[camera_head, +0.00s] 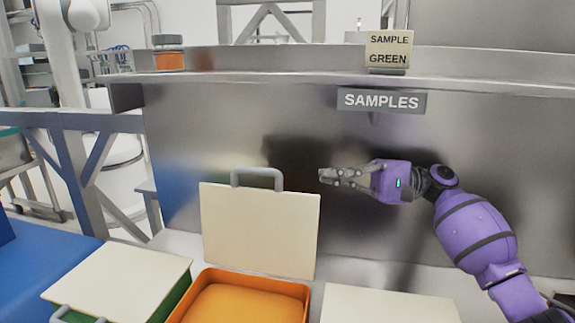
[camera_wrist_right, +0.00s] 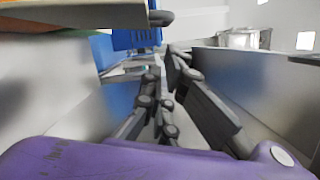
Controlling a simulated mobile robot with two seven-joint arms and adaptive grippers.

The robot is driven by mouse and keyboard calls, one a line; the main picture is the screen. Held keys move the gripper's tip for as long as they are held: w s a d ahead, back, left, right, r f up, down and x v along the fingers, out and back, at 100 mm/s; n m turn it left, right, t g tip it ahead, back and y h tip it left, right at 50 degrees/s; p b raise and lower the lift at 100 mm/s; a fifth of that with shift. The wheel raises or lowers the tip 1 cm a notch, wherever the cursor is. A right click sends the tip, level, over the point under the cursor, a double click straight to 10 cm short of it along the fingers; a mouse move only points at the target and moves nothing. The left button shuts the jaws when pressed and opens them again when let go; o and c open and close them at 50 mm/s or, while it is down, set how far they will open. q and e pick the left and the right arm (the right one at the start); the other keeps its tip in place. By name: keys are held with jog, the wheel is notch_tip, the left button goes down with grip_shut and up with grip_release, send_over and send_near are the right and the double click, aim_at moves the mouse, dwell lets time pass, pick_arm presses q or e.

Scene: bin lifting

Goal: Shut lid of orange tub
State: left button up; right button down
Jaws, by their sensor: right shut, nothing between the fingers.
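The orange tub (camera_head: 293,288) stands at the bottom centre of the head view, open, with its orange inside showing. Its cream lid (camera_head: 262,230) stands upright at the tub's back edge, with a grey handle (camera_head: 258,177) on top. My right gripper (camera_head: 322,176) is shut and empty, just right of the lid's upper right corner, its fingers pointing left. It appears apart from the lid, though the depth is hard to judge. In the right wrist view the fingers (camera_wrist_right: 165,95) show close together, and a pale plate with a dark handle shows beyond them. My left gripper is out of view.
A green tub (camera_head: 179,303) with a closed cream lid stands to the left, and another cream lid (camera_head: 390,306) lies flat to the right. A metal wall with a SAMPLES sign (camera_head: 381,101) rises behind. A small orange-banded jar (camera_head: 169,60) sits on the ledge.

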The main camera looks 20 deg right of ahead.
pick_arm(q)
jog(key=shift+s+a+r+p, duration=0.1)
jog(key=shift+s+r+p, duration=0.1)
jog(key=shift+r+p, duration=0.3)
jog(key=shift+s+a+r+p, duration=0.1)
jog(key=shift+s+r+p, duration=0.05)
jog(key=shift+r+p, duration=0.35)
pick_arm(e)
jog(key=x, duration=0.9)
jog(key=shift+s+a, duration=0.2)
jog(key=shift+a, duration=0.3)
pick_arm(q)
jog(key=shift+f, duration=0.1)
pick_arm(e)
jog(key=shift+r, duration=0.15)
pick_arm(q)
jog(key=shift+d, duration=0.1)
pick_arm(e)
jog(key=shift+a, duration=0.15)
